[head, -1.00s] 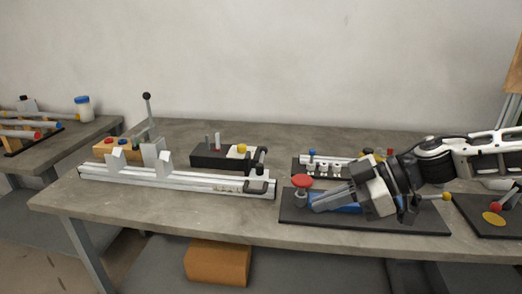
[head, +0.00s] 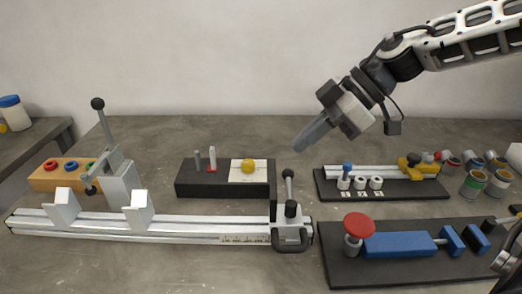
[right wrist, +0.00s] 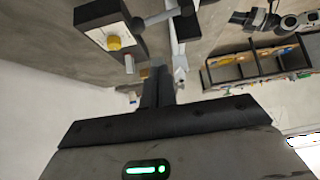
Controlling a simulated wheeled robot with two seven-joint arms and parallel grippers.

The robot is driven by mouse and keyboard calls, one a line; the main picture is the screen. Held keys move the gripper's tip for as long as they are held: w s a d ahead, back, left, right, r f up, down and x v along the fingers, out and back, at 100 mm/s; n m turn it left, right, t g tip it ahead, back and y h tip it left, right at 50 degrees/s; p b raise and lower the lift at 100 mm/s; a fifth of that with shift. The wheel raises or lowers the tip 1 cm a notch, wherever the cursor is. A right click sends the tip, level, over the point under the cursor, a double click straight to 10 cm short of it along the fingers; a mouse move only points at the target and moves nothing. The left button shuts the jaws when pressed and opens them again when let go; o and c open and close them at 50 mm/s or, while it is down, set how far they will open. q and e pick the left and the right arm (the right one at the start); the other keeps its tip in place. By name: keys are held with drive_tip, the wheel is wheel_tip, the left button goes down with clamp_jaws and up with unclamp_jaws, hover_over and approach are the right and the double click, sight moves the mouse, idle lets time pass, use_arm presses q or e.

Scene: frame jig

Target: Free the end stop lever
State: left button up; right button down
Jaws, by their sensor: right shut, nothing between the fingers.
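The aluminium rail (head: 180,222) lies along the front of the table with two light V-shaped supports. The end stop (head: 291,236) sits at its right end, with a dark handle at the front. Its lever (head: 289,186) stands about upright with a dark knob on top. My right gripper (head: 299,147) is shut and empty, in the air above and slightly right of the lever, apart from it. Its closed fingers also show in the right wrist view (right wrist: 157,84). My left gripper is out of view.
A black block (head: 224,190) with pins and a yellow knob (head: 248,165) stands behind the rail. A taller clamp lever (head: 103,120) rises at left. A blue vise (head: 400,244) with a red knob (head: 358,224) lies right of the end stop. The table's back is clear.

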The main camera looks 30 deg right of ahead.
sight(288, 181)
drive_tip(key=a+f, duration=0.1)
drive_tip(key=f, duration=0.1)
drive_tip(key=w+a+f, duration=0.1)
drive_tip(key=f, duration=0.2)
drive_tip(key=a+f, duration=0.1)
drive_tip(key=f, duration=0.1)
drive_tip(key=shift+w+a+f+b, duration=0.1)
drive_tip(key=shift+w+f+b, duration=0.15)
drive_tip(key=shift+w+b, duration=0.1)
drive_tip(key=shift+s+d, duration=0.1)
drive_tip(key=shift+d, duration=0.1)
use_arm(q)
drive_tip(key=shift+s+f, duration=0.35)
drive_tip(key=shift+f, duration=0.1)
use_arm(e)
drive_tip(key=shift+s+d+f, duration=0.15)
drive_tip(key=shift+f, duration=0.05)
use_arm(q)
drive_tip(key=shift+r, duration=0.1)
